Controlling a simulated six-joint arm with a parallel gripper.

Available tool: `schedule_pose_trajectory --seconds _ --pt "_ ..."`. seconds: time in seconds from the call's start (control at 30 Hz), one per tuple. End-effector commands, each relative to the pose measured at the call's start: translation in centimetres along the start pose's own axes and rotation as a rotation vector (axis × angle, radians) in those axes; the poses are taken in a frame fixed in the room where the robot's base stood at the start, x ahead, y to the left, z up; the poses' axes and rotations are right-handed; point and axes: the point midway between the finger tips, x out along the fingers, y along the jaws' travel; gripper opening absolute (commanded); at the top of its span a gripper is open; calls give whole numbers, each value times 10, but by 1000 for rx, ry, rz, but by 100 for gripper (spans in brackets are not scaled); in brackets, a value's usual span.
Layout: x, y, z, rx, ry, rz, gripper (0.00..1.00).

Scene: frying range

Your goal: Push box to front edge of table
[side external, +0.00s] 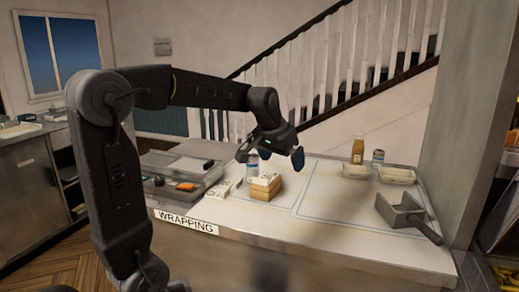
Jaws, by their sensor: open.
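A small tan box (264,192) with a pale top stands on the light worktop (325,240), near its middle. It looks like two layers stacked; I cannot tell if it is one box or two. A small white carton (218,190) lies to its left, and I cannot tell which one the task means. My gripper (270,157) hangs above and slightly behind the tan box in the picture. Its blue-tipped fingers are spread wide with nothing between them. I see no clear contact with the box.
A can (253,164) stands just behind the box. Trays (180,170) with small items lie left. A bottle (358,149), a jar (378,158), shallow tubs (397,176) and a metal scoop (408,216) are right. The worktop before the box is clear to the "WRAPPING" edge sign (187,222).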

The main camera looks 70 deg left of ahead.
Motion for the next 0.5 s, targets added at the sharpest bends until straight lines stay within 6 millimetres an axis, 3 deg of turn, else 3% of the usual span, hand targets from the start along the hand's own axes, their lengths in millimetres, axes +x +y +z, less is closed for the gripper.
schedule_pose_trajectory --seconds 0.1,0.2,0.4,0.5 --pt "27 -48 -34 -84 -17 -38 100" --pt "47 -87 -54 -142 -26 -63 100" --pt "76 -147 -74 -224 -37 -96 100" --pt "83 -163 -77 -244 -39 -104 100"
